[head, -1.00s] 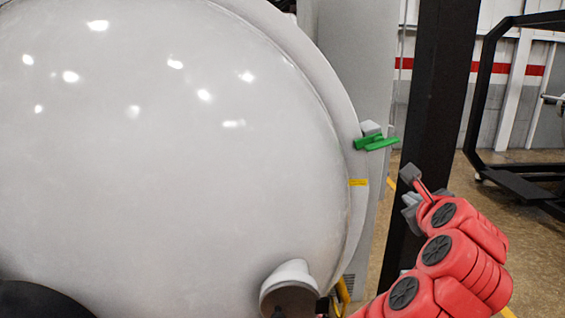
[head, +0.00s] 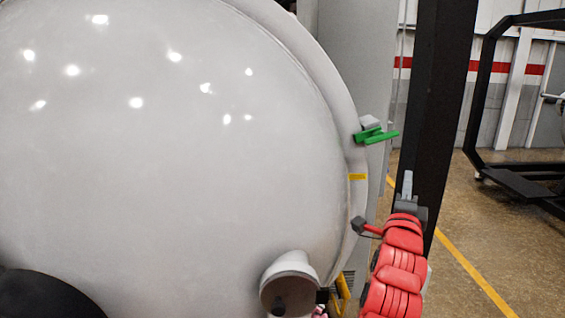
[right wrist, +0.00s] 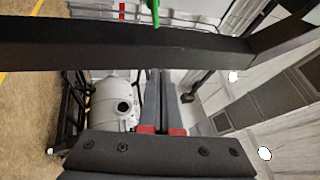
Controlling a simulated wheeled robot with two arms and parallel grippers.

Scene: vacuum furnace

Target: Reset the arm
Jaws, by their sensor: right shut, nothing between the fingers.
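My right arm comes up from the lower right in the head view. Its gripper (head: 407,184) points upward in front of the black post, to the right of the furnace door's rim. In the right wrist view the two grey fingers (right wrist: 160,100) lie together, shut, with nothing between them. The large pale furnace door (head: 180,170) fills the left of the head view. A green handle (head: 376,136) sits at its right rim, above and left of my gripper and apart from it. My left gripper is not seen.
A black post (head: 436,110) stands close behind my right gripper. A black frame (head: 487,90) stands at the far right. A round pale port (head: 290,280) juts from the door's lower right. The floor right of the post is clear, with a yellow line (head: 470,268).

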